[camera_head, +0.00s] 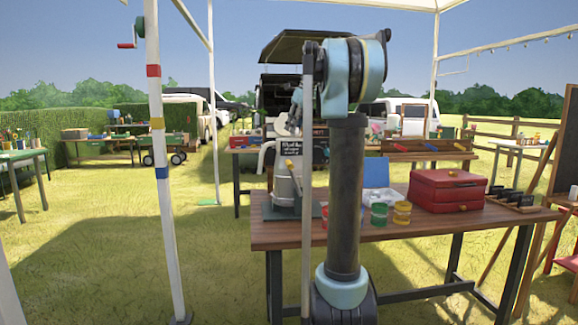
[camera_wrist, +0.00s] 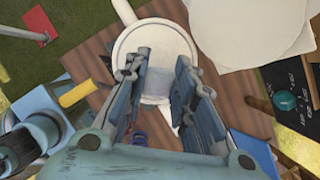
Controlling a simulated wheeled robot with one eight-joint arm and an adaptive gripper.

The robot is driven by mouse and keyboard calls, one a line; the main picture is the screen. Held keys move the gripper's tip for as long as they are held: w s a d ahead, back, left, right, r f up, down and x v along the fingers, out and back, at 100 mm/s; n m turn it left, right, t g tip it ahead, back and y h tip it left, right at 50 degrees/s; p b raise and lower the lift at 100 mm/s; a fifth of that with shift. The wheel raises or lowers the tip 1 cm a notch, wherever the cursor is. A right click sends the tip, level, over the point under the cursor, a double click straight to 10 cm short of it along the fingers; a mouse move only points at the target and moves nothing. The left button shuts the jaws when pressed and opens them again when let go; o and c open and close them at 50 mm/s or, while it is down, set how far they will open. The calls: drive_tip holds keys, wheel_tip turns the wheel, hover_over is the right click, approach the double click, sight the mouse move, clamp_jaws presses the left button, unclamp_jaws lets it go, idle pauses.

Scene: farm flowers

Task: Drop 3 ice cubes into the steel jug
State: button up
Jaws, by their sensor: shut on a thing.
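My gripper (camera_wrist: 157,78) points down over the wooden table. Its two fingers are shut on a pale, see-through block that looks like an ice cube (camera_wrist: 155,90). Beyond the fingertips is a round, pale grey vessel (camera_wrist: 146,34) seen from above, apparently the steel jug; the held block overlaps its opening in the picture. The height between them is hard to judge. In the head view my gripper (camera_head: 294,112) is small, above the left end of the table, and the block cannot be made out. A grey metal vessel (camera_head: 283,192) stands below it, partly hidden by my arm.
On the table (camera_head: 350,232) stand a green tin (camera_head: 379,215), a yellowish tin (camera_head: 402,213) and a red box (camera_head: 447,192). A chalkboard sign (camera_wrist: 293,92) is at right.

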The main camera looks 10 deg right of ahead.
drive_tip(key=shift+a+f, duration=0.15)
drive_tip(key=shift+f, duration=1.1)
drive_tip(key=o, duration=0.9)
drive_tip(key=shift+s+r, duration=0.1)
drive_tip(key=shift+r, duration=0.05)
drive_tip(key=v, duration=1.1)
drive_tip(key=shift+d+r, duration=0.2)
drive_tip(key=shift+r, duration=0.05)
